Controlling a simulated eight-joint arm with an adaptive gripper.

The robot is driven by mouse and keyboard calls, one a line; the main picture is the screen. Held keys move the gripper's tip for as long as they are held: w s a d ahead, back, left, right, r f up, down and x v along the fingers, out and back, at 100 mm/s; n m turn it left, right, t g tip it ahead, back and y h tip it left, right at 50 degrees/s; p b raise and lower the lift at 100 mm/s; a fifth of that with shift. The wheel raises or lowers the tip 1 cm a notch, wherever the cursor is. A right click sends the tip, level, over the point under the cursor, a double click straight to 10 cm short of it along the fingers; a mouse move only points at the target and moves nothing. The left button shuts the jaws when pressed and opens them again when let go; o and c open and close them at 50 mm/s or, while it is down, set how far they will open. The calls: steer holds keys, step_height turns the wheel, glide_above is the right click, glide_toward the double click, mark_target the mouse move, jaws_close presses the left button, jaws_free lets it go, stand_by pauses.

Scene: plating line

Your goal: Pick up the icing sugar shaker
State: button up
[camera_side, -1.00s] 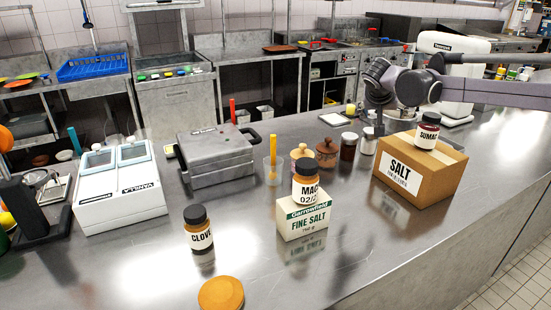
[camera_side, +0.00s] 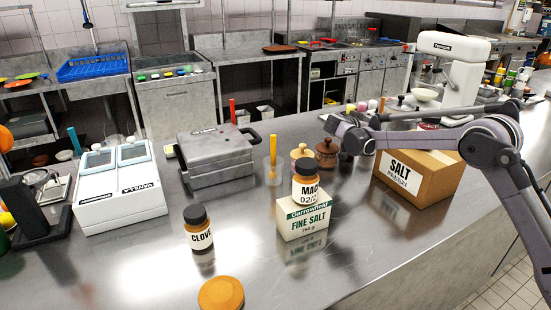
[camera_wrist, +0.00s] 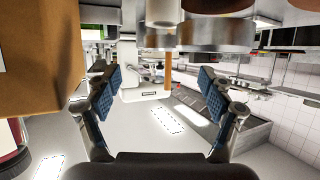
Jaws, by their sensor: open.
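The likely icing sugar shaker is the pale jar with a grey metal lid (camera_wrist: 160,14) at the top centre of the wrist view, which looks upside down. No label on it can be read. In the side view my arm covers its place among the small jars. My gripper (camera_wrist: 160,77) is open, with its two blue-padded fingers apart and nothing between them. The shaker is beyond the fingers and off their centre line, apart from them. The side view does not show the fingers clearly.
A grey-lidded brown jar (camera_wrist: 218,37) stands beside the shaker. The salt box (camera_side: 418,178) is at the right, very near my gripper in the wrist view. The fine salt box (camera_side: 303,220) bears a jar (camera_side: 306,185).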

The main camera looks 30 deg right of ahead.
steer(key=x, duration=0.8)
steer(key=shift+w+a+f, duration=0.1)
steer(key=shift+w+f, duration=0.05)
steer(key=shift+w, duration=0.1)
steer(key=c, duration=1.3)
steer(key=shift+c, duration=0.4)
